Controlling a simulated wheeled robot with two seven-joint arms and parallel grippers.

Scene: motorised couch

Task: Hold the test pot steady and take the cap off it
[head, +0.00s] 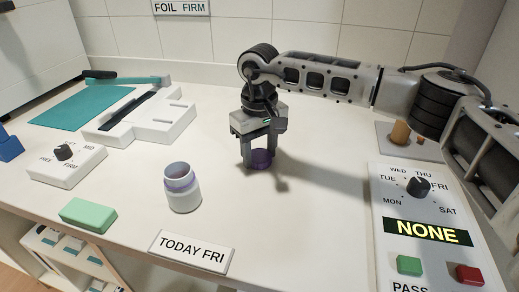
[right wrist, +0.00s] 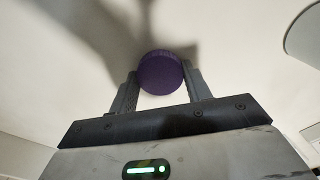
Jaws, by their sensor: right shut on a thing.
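The test pot (head: 184,194) stands upright on the table, white with a purple-tinted collar. Its mouth is open and nothing holds it. My right gripper (head: 264,160) is to the right of the pot and farther back, pointing down. It is shut on the purple cap (head: 261,158), which is apart from the pot and low over or on the table; I cannot tell which. In the right wrist view the round cap (right wrist: 161,73) sits between the two fingers. My left gripper is not in view.
A green block (head: 87,215), a dial box (head: 65,163) and a white fixture (head: 140,115) lie to the left. A TODAY FRI sign (head: 192,251) stands at the front. A day-dial panel (head: 420,225) is on the right. The table around the cap is clear.

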